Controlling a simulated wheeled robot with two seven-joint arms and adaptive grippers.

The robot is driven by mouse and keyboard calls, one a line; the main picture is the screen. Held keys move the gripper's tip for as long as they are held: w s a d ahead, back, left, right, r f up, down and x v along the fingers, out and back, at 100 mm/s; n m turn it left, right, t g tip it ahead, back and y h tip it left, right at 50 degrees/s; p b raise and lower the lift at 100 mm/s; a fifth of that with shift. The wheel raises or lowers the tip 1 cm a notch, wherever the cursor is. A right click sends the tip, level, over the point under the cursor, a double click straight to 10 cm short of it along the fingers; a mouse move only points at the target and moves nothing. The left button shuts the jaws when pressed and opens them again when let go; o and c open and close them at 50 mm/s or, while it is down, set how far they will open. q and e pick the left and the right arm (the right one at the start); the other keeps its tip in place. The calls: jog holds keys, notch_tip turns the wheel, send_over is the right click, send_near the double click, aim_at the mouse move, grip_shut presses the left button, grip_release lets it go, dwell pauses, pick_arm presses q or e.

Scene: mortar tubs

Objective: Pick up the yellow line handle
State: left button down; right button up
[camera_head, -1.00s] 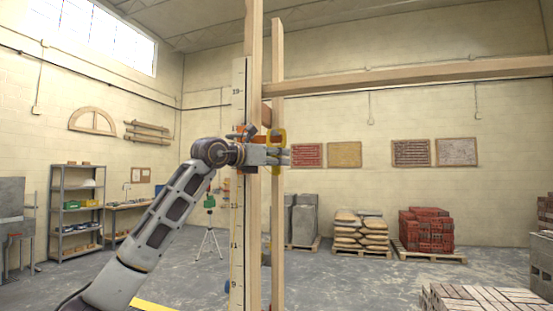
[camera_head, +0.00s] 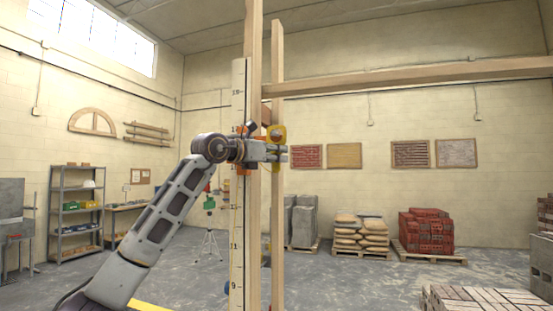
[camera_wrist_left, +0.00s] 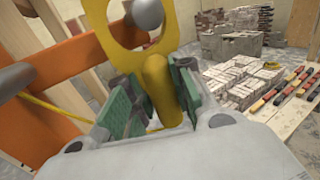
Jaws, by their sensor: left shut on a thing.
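The yellow line handle (camera_wrist_left: 158,85) is a rounded yellow bar below a yellow plate with a round hole (camera_wrist_left: 124,22). My left gripper (camera_wrist_left: 155,108) has its green-padded fingers on both sides of the handle and is shut on it. A thin yellow line runs off to the left in the wrist view. My right gripper is out of view.
Two upright wooden posts (camera_head: 254,210) and a graduated white staff (camera_head: 236,250) stand beside the gripper. A horizontal beam (camera_head: 400,76) runs off to the right. An orange bracket (camera_wrist_left: 60,75) is close left of the fingers. Brick stacks (camera_head: 425,232) stand farther back.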

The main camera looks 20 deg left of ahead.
pick_arm(q)
jog(key=shift+s+r, duration=0.1)
jog(key=shift+s, duration=0.3)
jog(key=s+b, duration=0.5)
jog(key=s, duration=1.2)
jog(key=shift+a, duration=0.35)
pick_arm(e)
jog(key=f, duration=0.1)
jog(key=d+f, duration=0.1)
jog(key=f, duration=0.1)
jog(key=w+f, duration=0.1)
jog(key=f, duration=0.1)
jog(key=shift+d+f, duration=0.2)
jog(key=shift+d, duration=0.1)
pick_arm(q)
jog(key=shift+d, duration=0.1)
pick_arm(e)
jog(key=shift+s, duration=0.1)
